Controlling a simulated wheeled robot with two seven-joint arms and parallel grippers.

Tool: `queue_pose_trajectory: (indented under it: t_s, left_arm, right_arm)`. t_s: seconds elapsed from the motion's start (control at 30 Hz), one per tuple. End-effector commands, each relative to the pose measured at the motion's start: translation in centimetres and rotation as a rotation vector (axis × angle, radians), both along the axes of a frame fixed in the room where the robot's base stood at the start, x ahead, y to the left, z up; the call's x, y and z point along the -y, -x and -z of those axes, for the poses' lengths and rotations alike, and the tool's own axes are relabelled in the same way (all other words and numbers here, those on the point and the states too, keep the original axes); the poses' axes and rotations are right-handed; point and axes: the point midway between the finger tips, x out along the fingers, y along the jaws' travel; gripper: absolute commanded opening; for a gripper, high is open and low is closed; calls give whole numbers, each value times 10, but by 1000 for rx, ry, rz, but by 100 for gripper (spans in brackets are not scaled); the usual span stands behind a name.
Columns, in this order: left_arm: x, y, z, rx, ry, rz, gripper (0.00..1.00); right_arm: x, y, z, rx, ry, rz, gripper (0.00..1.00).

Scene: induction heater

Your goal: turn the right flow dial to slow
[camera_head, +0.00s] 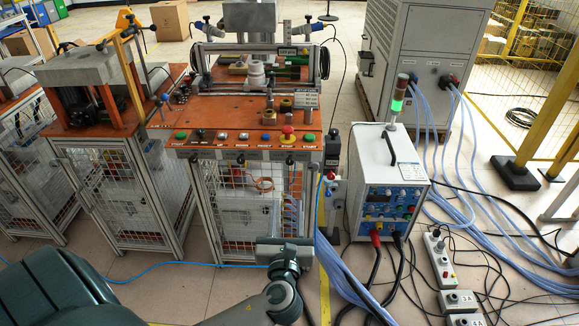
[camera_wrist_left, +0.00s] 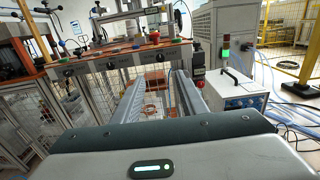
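My left gripper (camera_head: 285,243) is low in front of this bench, clear of the panel. In the left wrist view my left gripper (camera_wrist_left: 160,80) has its two long grey fingers spread apart with nothing between them, pointing at the bench's mesh front. My right gripper is out of view.
A white heater box (camera_head: 370,185) with a lit green lamp (camera_head: 397,100) stands right of the bench. Blue hoses (camera_head: 440,140) and black cables cross the floor there. Small control boxes (camera_head: 440,260) lie at the right. A mesh-sided bench (camera_head: 120,170) stands left.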

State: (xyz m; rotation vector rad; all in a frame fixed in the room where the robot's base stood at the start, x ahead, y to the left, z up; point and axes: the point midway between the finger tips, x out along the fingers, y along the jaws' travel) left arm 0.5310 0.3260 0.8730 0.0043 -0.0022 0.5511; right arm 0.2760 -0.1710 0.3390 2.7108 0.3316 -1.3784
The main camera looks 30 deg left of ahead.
Motion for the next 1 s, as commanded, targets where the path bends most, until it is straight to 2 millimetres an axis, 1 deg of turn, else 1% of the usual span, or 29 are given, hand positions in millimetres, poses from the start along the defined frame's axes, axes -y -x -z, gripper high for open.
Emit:
queue_pose_trajectory:
  t_s: [0.27, 0.47, 0.67, 0.87, 1.0]
  left_arm:
    - [0, -1, 1, -1, 3, 1, 39]
    - [-5, -9, 0, 1, 2, 1, 39]
    - [-18, -29, -1, 0, 1, 0, 39]
    - [-36, -59, -1, 0, 0, 0, 39]
    - [-50, -81, -1, 0, 2, -1, 39]
  right_arm:
    - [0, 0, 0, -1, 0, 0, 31]
    - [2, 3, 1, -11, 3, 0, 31]
    - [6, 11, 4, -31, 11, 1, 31]
    - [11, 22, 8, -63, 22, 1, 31]
    - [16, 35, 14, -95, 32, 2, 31]
